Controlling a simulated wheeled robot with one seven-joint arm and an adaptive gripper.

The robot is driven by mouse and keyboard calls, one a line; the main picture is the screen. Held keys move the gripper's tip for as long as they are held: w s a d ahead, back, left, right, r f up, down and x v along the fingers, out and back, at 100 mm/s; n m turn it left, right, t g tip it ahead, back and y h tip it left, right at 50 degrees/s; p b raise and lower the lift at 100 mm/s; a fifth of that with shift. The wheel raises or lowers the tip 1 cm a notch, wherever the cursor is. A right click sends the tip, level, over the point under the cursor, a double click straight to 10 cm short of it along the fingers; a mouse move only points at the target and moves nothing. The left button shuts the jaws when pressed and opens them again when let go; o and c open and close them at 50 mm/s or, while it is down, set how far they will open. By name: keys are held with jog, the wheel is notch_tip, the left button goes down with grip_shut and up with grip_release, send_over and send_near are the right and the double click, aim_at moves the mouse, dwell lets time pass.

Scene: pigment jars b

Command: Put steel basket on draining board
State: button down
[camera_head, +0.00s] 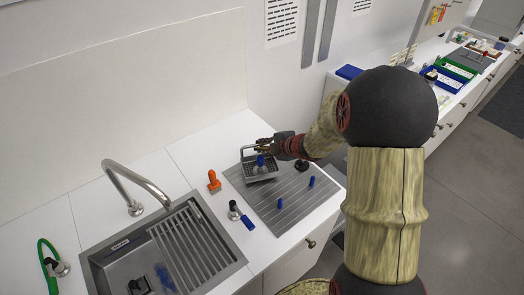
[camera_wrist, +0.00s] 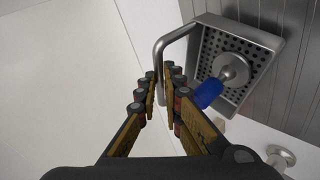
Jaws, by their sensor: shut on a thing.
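The steel basket (camera_head: 258,174) is over the back left part of the grey ribbed draining board (camera_head: 292,222). I cannot tell whether its base touches the board. In the wrist view the basket (camera_wrist: 272,41) has a perforated floor and a bent steel handle. My gripper (camera_head: 262,147) is shut on this handle; the wrist view shows the fingers (camera_wrist: 162,82) on either side of it. A blue-handled steel piece (camera_wrist: 209,92) lies in or over the basket, its blue end reaching past the rim. The board (camera_wrist: 298,92) also shows beside the basket.
Two blue pieces (camera_head: 311,182) and a black knob-like piece (camera_head: 302,165) stand on the board. An orange item (camera_head: 214,181) and a blue-and-black item (camera_head: 246,221) are left of it. The sink (camera_head: 120,262) with its tap (camera_head: 139,185) is at lower left.

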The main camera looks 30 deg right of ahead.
jog(key=shift+f, duration=0.95)
jog(key=shift+r, duration=0.1)
jog(key=c, duration=1.9)
grip_release()
